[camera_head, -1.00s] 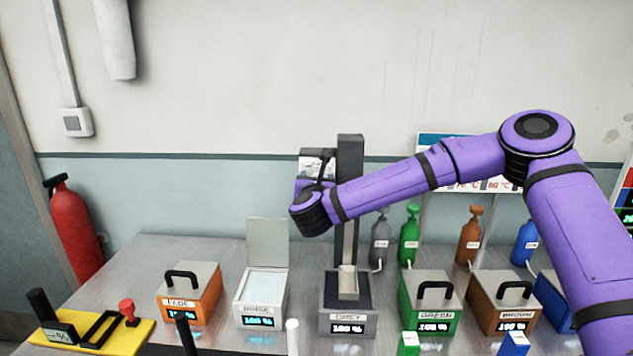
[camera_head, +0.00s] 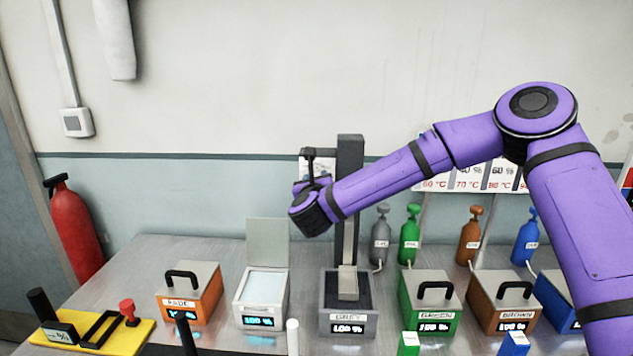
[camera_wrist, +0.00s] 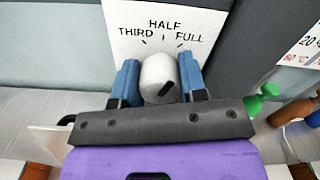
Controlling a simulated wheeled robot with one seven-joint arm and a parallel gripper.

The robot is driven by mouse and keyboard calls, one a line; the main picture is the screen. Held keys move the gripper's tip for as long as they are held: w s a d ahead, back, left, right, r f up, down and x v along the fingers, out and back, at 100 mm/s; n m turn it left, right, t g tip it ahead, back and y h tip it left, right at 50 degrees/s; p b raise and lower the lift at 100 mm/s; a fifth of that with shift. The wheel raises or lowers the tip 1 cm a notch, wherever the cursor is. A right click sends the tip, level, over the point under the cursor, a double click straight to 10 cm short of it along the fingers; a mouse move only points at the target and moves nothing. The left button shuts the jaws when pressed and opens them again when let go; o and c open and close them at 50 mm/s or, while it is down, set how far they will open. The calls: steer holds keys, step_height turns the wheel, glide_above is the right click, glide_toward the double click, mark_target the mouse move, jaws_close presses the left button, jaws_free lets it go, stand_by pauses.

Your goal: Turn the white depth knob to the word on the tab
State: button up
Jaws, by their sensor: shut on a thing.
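The white depth knob (camera_wrist: 159,78) sits on a white dial plate (camera_wrist: 205,22) in the wrist view. The plate reads THIRD at left, HALF at top and FULL at right, with short tick marks. The knob's black mark slants up and right, toward the FULL side. My gripper (camera_wrist: 158,63) is shut on the knob, with one blue finger on each side. I cannot make out a tab with a readable word.
Below the column stands the grey bath (camera_head: 347,318), with a pale piece (camera_head: 348,282) over it. An open white-lidded bath (camera_head: 262,308) is at its left, green (camera_head: 430,300) and brown (camera_head: 502,303) lidded boxes at its right. A yellow base (camera_head: 120,338) lies front left.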

steer(key=n, duration=0.5)
steer(key=shift+n, duration=0.3)
steer(key=n, duration=0.6)
steer(key=shift+f, duration=0.1)
stand_by(0.3)
steer(key=o, duration=0.9)
steer(key=shift+o, duration=0.2)
steer(key=s, duration=1)
steer(key=shift+s+a, duration=0.2)
steer(key=shift+s, duration=0.2)
